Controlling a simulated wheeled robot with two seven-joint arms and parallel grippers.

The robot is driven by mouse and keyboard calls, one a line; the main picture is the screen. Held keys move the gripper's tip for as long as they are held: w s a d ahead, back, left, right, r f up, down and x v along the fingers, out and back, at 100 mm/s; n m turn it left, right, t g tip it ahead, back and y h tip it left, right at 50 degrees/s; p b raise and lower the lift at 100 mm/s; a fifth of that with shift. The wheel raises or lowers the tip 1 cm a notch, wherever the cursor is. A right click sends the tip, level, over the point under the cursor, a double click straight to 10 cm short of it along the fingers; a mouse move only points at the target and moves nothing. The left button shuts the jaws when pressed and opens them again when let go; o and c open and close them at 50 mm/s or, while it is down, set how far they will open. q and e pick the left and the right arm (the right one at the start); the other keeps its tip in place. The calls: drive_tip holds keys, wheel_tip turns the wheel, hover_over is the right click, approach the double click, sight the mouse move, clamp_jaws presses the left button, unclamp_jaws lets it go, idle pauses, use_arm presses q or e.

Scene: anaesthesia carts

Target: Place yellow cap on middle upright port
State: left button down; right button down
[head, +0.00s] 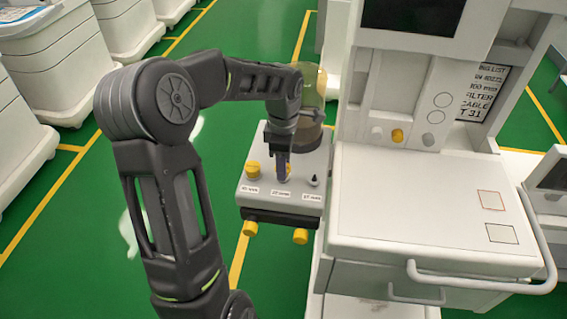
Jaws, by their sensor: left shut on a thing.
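A grey and white block (283,202) has a row of upright ports with small labels on its top. A yellow cap (253,170) sits at the left port. The right port (315,181) is a small dark upright tip with no yellow on it. My left gripper (283,175) points down over the middle port and is shut, its fingertips close to the block's top. The thing between its fingers is hidden, and so is most of the middle port. I cannot tell whether they touch. My right gripper is not in view.
A clear cylinder (311,95) with a yellowish top stands behind my gripper. Yellow knobs (300,236) stick out of the block's front. The cart's white worktop (420,200) with its rail is at the right. White bins (45,70) stand at the upper left.

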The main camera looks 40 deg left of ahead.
use_arm(q)
drive_tip(key=shift+f, duration=0.2)
drive_tip(key=c, duration=0.9)
unclamp_jaws()
drive_tip(key=shift+r, duration=0.1)
wheel_tip(320, 180, up, 12)
drive_tip(key=shift+r, duration=0.1)
